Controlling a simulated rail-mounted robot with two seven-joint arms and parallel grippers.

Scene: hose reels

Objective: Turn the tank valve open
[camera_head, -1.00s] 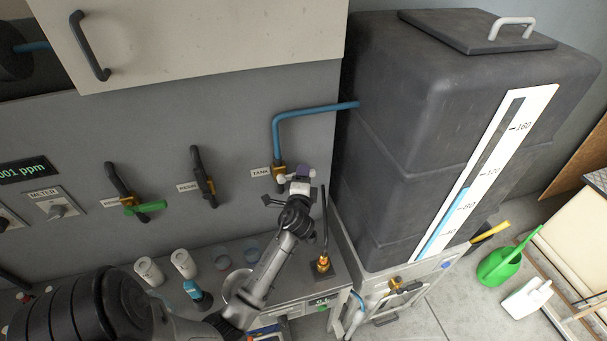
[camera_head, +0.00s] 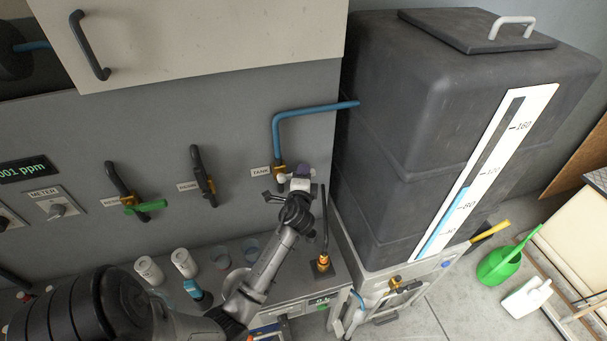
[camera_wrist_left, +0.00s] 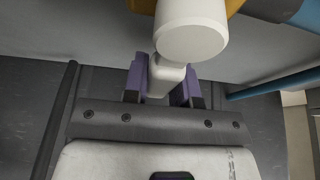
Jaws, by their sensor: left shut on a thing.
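The tank valve is a brass body (camera_head: 279,169) on the grey wall, right of the TANK label (camera_head: 261,171), under a bent blue pipe (camera_head: 310,110). My left gripper (camera_head: 301,177) is at this valve. In the left wrist view its purple fingers (camera_wrist_left: 160,85) are shut on the white valve handle (camera_wrist_left: 165,75), which runs between them. A round white hub (camera_wrist_left: 190,32) sits above, with a bit of the brass body behind it. In the head view the gripper hides part of the handle. My right gripper is not in view.
A large dark tank (camera_head: 450,90) with a level scale stands close on the right. Two other valves (camera_head: 203,178) are on the wall to the left, one with a green handle (camera_head: 146,207). Cups and a brass-tipped hose piece (camera_head: 323,262) stand on the bench below.

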